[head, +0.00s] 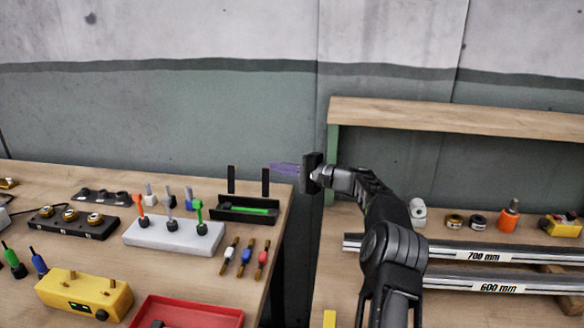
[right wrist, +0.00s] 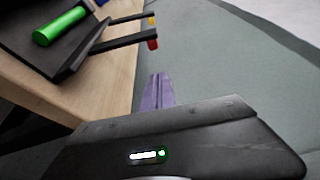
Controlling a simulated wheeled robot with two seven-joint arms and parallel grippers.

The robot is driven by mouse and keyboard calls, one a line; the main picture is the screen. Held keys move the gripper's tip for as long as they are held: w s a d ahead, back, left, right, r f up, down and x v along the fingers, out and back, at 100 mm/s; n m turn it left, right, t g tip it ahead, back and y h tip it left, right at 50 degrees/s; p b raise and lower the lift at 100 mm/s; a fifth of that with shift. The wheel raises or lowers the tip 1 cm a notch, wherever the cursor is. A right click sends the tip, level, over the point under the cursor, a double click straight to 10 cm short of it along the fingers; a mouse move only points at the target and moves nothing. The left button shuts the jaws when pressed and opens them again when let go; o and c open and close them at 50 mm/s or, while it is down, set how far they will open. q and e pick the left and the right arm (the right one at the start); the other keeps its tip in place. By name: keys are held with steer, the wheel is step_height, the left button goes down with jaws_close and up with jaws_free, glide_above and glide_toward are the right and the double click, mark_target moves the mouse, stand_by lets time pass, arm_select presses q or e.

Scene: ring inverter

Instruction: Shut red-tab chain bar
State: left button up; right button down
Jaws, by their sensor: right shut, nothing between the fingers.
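A black holder (head: 235,216) with a green cylinder (head: 250,210) lying in it sits near the right edge of the left table. Two thin black bars stand up from it, a left one (head: 231,180) and a right one (head: 265,182). In the right wrist view, one bar has a red tab (right wrist: 153,44) at its end and the farther one a yellow tab (right wrist: 152,21). The tabs do not show in the head view; the red one seems to be on the right bar. My right gripper (head: 274,168), with purple fingers, is shut and empty beside the right bar's top.
A white block (head: 150,238) with coloured tools, a yellow box (head: 85,292) and a red tray (head: 190,312) share the left table. A gap separates it from the right bench, which has a wooden shelf (head: 450,117) and long metal rails (head: 500,256).

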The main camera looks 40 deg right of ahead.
mark_target(266, 182)
steer(key=shift+s+a+r, duration=0.25)
steer(key=shift+s+a, duration=0.35)
steer(key=shift+a, duration=0.05)
steer(key=shift+s+a+r, duration=0.2)
steer(key=shift+s+a, duration=0.4)
